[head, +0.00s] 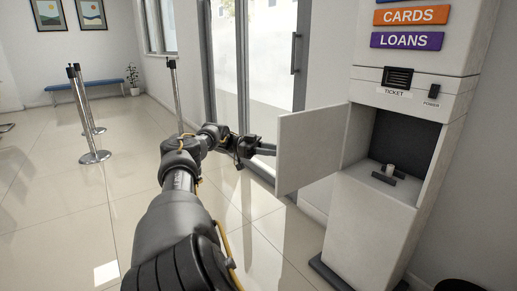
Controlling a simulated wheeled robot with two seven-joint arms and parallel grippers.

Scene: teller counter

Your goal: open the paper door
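The paper door (312,147) is a light panel on the ticket machine (375,225). It stands swung open to the left, well out from the machine's front. The compartment (408,142) behind it is exposed, with a dark back wall and a small pale cylinder (390,169) on a dark holder. My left gripper (264,148) is just left of the door's free edge, with its tips close to the door. I cannot tell whether they touch it, or whether the fingers are apart. My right gripper is not in view.
The machine has a ticket slot (397,77), a power switch (434,90) and CARDS and LOANS (407,40) labels above. A glass door (268,70) is behind my arm. Posts (86,115) and a blue bench (85,84) stand farther left. The tiled floor at left is mostly clear.

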